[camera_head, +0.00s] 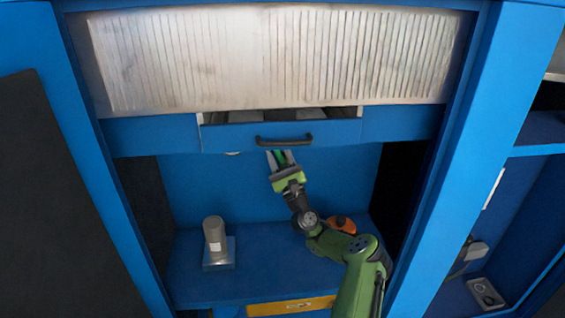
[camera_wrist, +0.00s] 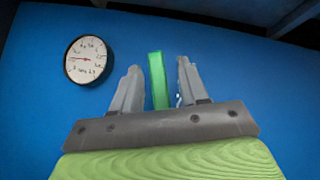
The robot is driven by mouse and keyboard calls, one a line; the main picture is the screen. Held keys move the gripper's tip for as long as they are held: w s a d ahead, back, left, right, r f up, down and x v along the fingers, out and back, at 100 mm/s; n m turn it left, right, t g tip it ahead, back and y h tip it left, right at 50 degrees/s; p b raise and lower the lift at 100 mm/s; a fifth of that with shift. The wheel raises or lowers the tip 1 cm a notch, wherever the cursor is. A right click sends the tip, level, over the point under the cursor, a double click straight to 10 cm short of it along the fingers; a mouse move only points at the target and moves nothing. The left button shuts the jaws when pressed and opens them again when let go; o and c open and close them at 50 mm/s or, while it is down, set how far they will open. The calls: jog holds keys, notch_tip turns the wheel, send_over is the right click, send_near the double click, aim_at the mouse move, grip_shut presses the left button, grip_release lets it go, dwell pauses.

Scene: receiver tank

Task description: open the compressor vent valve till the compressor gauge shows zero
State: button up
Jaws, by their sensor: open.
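A green bar (camera_wrist: 157,80), which looks like the vent valve's lever, stands upright between the two grey fingers of my gripper (camera_wrist: 158,72) in the wrist view. Gaps show on both sides of it, so the fingers are open around it, not clamped. A round white gauge (camera_wrist: 88,60) with a black rim is on the blue wall left of the fingers. Its reddish needle seems to point left; the numbers are too small to read surely. In the head view, my gripper (camera_head: 280,158) reaches up to just below the drawer front, which hides most of the valve and gauge.
A blue drawer with a black handle (camera_head: 284,140) juts out slightly above my gripper. A grey cylinder on a square base (camera_head: 218,262) stands on the blue shelf at left. An orange object (camera_head: 342,223) sits beside my arm. Blue posts flank the bay.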

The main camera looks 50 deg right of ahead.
jog(key=p+v, duration=0.1)
jog(key=v, duration=1.4)
jog(key=shift+s, duration=0.15)
jog(key=shift+f, duration=0.15)
